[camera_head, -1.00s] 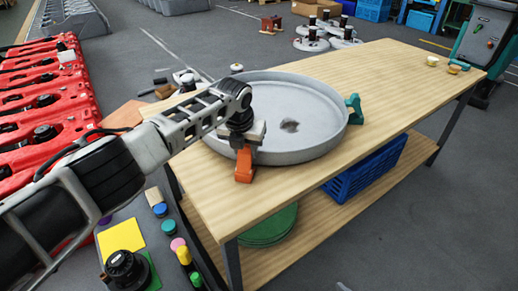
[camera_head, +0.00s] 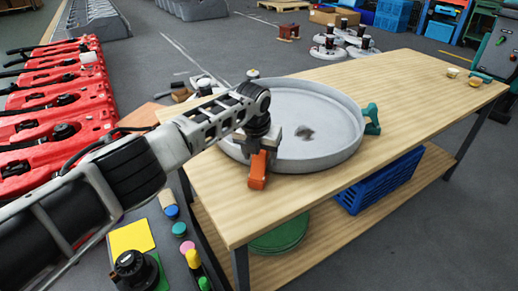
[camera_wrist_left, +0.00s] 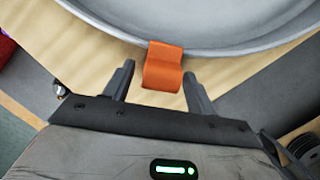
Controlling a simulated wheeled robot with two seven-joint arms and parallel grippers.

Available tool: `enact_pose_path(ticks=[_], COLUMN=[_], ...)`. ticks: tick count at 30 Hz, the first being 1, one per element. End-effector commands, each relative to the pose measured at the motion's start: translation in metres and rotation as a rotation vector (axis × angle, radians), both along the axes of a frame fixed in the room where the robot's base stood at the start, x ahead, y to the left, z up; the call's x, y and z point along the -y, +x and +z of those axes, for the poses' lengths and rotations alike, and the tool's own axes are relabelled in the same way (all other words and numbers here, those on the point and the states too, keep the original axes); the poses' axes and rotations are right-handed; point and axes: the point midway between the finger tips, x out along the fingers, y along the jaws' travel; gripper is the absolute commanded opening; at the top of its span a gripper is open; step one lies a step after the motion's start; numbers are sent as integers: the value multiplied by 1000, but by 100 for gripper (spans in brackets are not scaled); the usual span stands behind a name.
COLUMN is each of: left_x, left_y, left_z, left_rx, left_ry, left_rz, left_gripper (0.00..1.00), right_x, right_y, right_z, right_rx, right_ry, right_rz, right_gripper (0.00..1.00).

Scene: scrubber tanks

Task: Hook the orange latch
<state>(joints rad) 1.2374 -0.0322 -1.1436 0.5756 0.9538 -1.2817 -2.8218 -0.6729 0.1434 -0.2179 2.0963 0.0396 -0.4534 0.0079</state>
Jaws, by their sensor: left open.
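The orange latch (camera_head: 257,170) stands at the near rim of a round grey tank lid (camera_head: 318,157) on the wooden table. It also shows in the left wrist view (camera_wrist_left: 162,68), against the lid's rim. My left gripper (camera_head: 268,142) is over the latch in the head view. In the wrist view its two fingers (camera_wrist_left: 160,88) are open, one on each side of the latch, with gaps on both sides. Whether the latch is hooked on the rim cannot be told. My right gripper is not in view.
A green latch (camera_head: 371,119) sits at the lid's right rim. Small round pieces (camera_head: 474,81) lie at the table's far right. A blue crate (camera_head: 383,181) and green discs (camera_head: 280,234) are on the lower shelf. Red machines (camera_head: 50,120) stand at left.

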Motion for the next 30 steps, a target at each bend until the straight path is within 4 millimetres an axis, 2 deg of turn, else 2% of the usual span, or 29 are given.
enact_pose_path(ticks=[5, 8, 15, 21, 25, 30], left_x=[-1, -2, -6, -8, -9, -10], left_y=[-2, -7, -21, -31, -35, -37], left_z=[16, 34, 92, 130, 146, 154], left_rx=[3, 5, 6, 2, 1, -1], left_ry=[-1, -1, -2, 0, 0, 1], left_rz=[-2, -3, 0, 0, 1, 2], left_gripper=[56, 56, 56, 56, 56, 56], right_x=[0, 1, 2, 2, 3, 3], right_y=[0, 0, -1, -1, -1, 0], right_z=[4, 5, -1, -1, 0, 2], right_rx=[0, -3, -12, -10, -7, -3], right_ry=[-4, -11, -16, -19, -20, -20], right_rz=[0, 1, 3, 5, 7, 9], right_gripper=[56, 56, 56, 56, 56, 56])
